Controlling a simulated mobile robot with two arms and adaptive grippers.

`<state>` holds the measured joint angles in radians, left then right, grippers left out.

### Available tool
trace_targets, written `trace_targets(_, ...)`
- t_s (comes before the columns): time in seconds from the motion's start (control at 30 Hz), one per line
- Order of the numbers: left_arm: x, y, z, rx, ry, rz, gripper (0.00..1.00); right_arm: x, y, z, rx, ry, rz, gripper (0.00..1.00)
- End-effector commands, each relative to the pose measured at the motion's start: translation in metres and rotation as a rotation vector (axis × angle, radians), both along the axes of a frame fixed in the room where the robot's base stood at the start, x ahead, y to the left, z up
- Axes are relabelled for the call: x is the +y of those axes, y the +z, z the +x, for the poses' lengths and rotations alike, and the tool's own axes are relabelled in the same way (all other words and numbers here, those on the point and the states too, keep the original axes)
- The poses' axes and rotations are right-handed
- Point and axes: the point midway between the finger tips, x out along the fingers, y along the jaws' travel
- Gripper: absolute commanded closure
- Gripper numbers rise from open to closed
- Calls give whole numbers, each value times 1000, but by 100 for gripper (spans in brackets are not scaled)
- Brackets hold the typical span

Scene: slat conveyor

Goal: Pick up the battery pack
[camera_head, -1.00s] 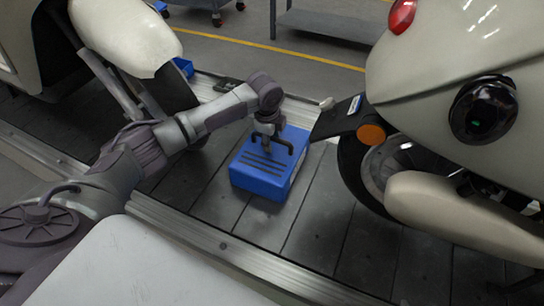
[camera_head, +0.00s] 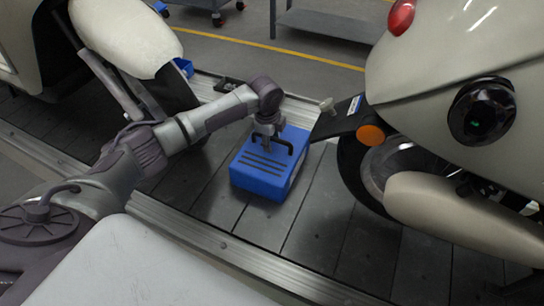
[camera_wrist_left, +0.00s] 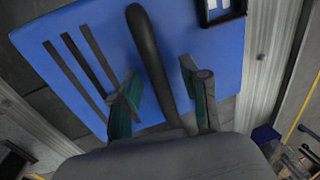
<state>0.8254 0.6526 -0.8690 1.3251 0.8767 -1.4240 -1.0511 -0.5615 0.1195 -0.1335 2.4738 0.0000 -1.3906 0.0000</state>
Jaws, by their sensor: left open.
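The battery pack (camera_head: 262,178) is a blue box with dark stripes and a black handle on its top. It sits on the slat conveyor (camera_head: 230,218) between two scooters. My left gripper (camera_head: 268,146) is over its top at the handle. In the left wrist view the blue top (camera_wrist_left: 85,45) fills much of the picture. The black handle (camera_wrist_left: 148,55) runs between the two fingers of the left gripper (camera_wrist_left: 160,92), which are apart and open, one on each side of it. My right gripper is not in view.
A cream scooter (camera_head: 450,60) with an orange reflector stands close on the right. Another scooter (camera_head: 125,35) stands at the left. A metal rail (camera_head: 225,248) edges the conveyor in front.

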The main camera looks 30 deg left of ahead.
Motion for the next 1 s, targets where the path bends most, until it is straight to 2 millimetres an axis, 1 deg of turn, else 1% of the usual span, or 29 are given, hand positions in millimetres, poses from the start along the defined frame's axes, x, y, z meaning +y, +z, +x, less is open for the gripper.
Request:
trace_targets(0.37, 0, 0, 0, 0, 0, 0, 54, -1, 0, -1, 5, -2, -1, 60)
trace_targets(0.47, 0, 0, 0, 0, 0, 0, 70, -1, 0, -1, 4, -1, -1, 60)
trace_targets(0.63, 0, 0, 0, 0, 0, 0, 98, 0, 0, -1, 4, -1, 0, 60)
trace_targets(0.67, 0, 0, 0, 0, 0, 0, 100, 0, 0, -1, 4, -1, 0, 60)
trace_targets(0.87, 0, 0, 0, 1, 0, 0, 100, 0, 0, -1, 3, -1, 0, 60)
trace_targets(0.9, 0, 4, 2, -7, 0, -2, 100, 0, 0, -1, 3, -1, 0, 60)
trace_targets(1.0, 0, 4, 2, -7, -1, -3, 100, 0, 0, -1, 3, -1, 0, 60)
